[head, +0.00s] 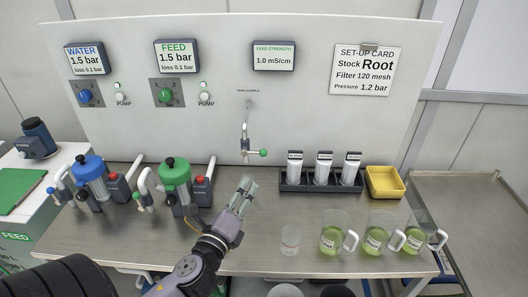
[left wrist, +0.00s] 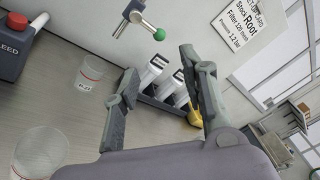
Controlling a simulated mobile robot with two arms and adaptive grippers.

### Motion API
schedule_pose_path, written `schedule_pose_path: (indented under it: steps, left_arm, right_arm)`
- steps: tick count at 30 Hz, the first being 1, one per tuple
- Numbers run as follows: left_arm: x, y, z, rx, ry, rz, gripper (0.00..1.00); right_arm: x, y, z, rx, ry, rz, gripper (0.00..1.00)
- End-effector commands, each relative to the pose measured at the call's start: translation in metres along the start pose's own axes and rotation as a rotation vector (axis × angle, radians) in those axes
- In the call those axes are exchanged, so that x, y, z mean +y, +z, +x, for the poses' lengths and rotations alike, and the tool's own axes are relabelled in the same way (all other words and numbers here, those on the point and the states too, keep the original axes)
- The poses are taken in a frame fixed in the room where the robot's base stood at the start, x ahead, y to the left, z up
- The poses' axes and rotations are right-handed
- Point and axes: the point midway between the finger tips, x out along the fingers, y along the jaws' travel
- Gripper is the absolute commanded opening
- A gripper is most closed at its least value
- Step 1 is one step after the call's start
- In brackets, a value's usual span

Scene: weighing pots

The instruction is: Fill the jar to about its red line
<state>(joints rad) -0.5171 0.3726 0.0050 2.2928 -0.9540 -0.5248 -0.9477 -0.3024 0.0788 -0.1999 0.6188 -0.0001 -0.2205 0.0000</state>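A clear, empty-looking jar (head: 291,238) stands upright on the steel bench, right of my left gripper (head: 244,194). In the left wrist view, a clear vessel (left wrist: 90,80) with red markings stands left of the fingers. A second clear vessel (left wrist: 40,150) is at the lower left there. A sample tap (head: 245,140) with a green lever knob (head: 263,153) hangs from the back panel; the knob also shows in the left wrist view (left wrist: 159,34). My left gripper is open and empty, its fingers above the bench below the tap. My right gripper is not in view.
Several mugs with green liquid (head: 332,240) stand at the bench's right. A dark rack (head: 320,185) holds three white tubes beside a yellow tray (head: 384,182). Blue (head: 90,168) and green (head: 174,172) filter units stand left.

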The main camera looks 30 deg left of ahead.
Motion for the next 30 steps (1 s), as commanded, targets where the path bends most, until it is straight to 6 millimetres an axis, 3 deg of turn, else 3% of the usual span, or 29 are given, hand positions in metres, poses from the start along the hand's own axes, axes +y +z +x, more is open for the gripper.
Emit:
schedule_pose_path:
  steps: [5, 21, 30]
  left_arm:
    - [-0.003, 0.003, 0.026, -0.003, -0.001, 0.000, 0.40]
    - [-0.001, 0.002, 0.140, -0.002, 0.004, -0.007, 0.40]
    - [0.001, 0.000, 0.168, 0.000, 0.003, -0.007, 0.40]
  right_arm:
    - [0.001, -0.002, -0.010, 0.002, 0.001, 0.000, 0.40]
    - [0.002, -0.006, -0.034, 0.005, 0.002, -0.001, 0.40]
    - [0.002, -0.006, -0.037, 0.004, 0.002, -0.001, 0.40]
